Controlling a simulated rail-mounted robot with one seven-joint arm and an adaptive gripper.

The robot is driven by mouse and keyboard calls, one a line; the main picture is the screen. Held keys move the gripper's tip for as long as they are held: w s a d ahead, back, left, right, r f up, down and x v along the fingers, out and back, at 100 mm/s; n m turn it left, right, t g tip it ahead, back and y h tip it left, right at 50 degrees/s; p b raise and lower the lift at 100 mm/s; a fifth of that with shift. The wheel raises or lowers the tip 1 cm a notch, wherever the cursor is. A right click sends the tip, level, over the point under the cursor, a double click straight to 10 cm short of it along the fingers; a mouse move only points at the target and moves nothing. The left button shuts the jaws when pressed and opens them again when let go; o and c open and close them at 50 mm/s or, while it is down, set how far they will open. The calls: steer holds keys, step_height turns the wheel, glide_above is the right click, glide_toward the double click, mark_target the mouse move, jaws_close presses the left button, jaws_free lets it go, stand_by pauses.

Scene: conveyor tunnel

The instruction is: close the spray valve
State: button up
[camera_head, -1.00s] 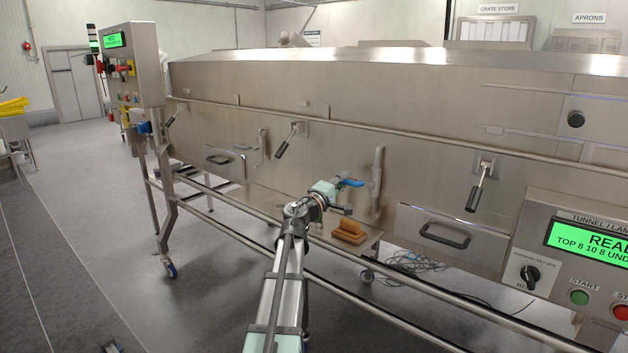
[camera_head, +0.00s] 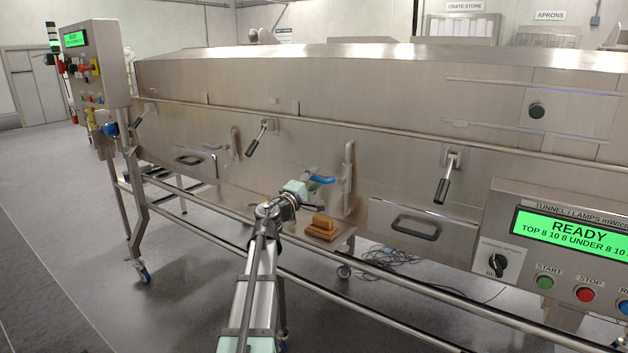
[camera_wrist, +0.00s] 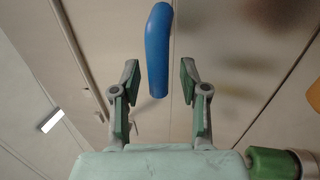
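A blue lever handle (camera_head: 322,180), which I take to be the spray valve's, stands out from the steel tunnel front in the head view, beside a vertical pipe. My gripper (camera_head: 308,187) is right at it, at the end of my arm. In the wrist view the blue handle (camera_wrist: 158,50) is a curved bar, and its lower end reaches between the fingers. My gripper (camera_wrist: 160,80) is open, with a gap on both sides of the handle. The valve body and the handle's pivot are hidden or out of view.
A vertical steel pipe (camera_head: 348,176) is just right of the handle. An orange-brown block (camera_head: 322,228) sits on a low shelf below. A steel rail (camera_head: 400,308) runs along the front.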

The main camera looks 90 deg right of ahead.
steer(key=v, duration=1.2)
steer(key=shift+w, duration=0.15)
